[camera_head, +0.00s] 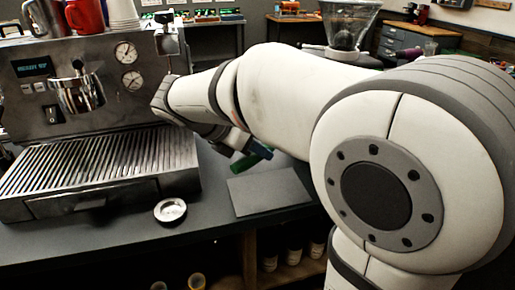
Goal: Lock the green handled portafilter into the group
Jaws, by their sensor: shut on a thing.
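The green handled portafilter (252,157) shows only as a short length of green handle just below my wrist, above the back edge of the grey mat. Its metal head cannot be made out. My gripper (238,148) is mostly hidden by my own arm; it is shut on the green handle. The chrome group (78,92) is on the front of the espresso machine (100,105) at the left, well to the left of my gripper. No handle sticks out of the group.
A ribbed drip tray (98,160) lies below the group. A small round metal dish (170,211) sits on the counter in front. A grey mat (270,191) lies right of the machine. A grinder (345,28) stands behind my arm. Cups (86,16) stand on the machine.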

